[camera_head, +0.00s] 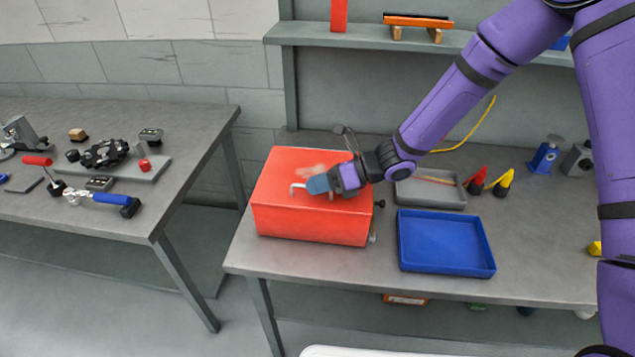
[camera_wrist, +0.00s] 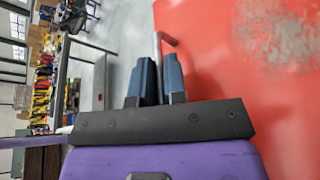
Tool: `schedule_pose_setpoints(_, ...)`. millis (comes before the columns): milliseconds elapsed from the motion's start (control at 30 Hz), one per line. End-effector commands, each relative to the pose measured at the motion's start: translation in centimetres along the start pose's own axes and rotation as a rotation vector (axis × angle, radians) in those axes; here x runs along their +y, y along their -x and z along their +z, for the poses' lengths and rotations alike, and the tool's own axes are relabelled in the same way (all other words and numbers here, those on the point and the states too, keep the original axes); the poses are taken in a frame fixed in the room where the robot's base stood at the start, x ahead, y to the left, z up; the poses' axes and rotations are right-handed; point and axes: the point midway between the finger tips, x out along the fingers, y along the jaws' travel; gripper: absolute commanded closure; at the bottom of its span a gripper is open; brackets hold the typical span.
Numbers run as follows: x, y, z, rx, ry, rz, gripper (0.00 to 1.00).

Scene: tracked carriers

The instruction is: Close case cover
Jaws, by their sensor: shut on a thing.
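A red case (camera_head: 310,222) stands on the right-hand grey table, and its cover (camera_head: 275,180) lies flat on top. A light metal handle (camera_head: 297,188) sticks up from the cover. My gripper (camera_head: 318,185) is at the cover's top with its blue fingers at the handle. In the wrist view, my gripper's two blue fingers (camera_wrist: 157,80) are close together beside the metal handle (camera_wrist: 161,42), shut on it. The red cover (camera_wrist: 230,80) fills the right of that view. My fingers hide part of the handle.
A blue tray (camera_head: 445,243) and a grey tray (camera_head: 430,190) are right of the case. Red and yellow items (camera_head: 490,182) stand behind. A shelf (camera_head: 360,36) runs above. Another table (camera_head: 190,115) with tools is at left, across a gap.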

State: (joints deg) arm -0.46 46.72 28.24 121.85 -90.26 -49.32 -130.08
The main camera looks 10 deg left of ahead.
Motion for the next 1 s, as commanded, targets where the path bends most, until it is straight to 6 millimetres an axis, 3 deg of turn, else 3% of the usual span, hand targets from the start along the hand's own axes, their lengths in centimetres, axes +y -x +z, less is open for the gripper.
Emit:
schedule_pose_setpoints(133, 0.10, -0.15, -0.66, 0.011, -0.010, 0.002, 1.00)
schedule_pose_setpoints(167, 0.10, -0.15, -0.68, 0.011, -0.010, 0.003, 0.81)
schedule_pose_setpoints(233, 0.08, -0.14, -0.62, 0.010, -0.010, 0.002, 0.65)
schedule_pose_setpoints(1000, -0.06, -0.01, -0.28, 0.005, -0.005, -0.001, 0.64)
